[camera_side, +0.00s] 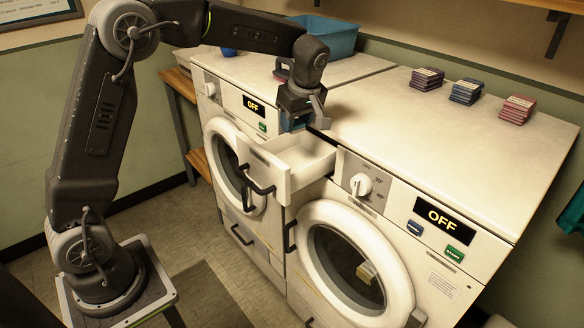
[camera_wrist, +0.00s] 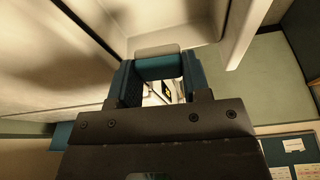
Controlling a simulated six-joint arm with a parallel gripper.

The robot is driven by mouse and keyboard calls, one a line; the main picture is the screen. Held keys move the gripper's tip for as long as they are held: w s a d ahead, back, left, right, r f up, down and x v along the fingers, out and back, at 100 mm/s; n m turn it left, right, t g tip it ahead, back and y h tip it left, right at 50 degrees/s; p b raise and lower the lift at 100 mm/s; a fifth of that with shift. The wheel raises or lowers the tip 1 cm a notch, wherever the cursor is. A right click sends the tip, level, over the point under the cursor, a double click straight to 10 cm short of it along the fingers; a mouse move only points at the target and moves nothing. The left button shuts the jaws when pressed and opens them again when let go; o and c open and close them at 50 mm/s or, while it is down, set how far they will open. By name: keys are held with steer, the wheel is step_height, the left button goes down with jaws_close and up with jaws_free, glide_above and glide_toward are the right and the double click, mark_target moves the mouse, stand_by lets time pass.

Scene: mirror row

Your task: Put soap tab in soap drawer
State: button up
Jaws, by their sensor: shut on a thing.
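My gripper (camera_side: 303,120) is above the rear part of the pulled-out white soap drawer (camera_side: 271,174), at the upper left of the right washer. In the wrist view, its two blue-grey fingers (camera_wrist: 159,78) are shut on a soap tab (camera_wrist: 158,68). The tab looks blue with a pale rounded edge and spans between the fingertips. In the side view the tab is hard to tell from the fingers. The drawer has a dark handle, and part of its inside shows empty. I cannot tell how far the tab is above the drawer floor.
A blue basket (camera_side: 330,36) stands at the back. Both washer displays read OFF. The middle of the right top is clear.

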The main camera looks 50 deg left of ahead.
mark_target(293, 168)
steer(key=shift+s+a+f+n, duration=0.15)
steer(key=shift+s+f+n, duration=0.15)
steer(key=shift+n, duration=0.1)
steer(key=shift+f, duration=0.4)
step_height(293, 168, down, 9)
steer(key=shift+f, duration=0.2)
steer(key=shift+f, duration=0.15)
steer(key=o, duration=0.9)
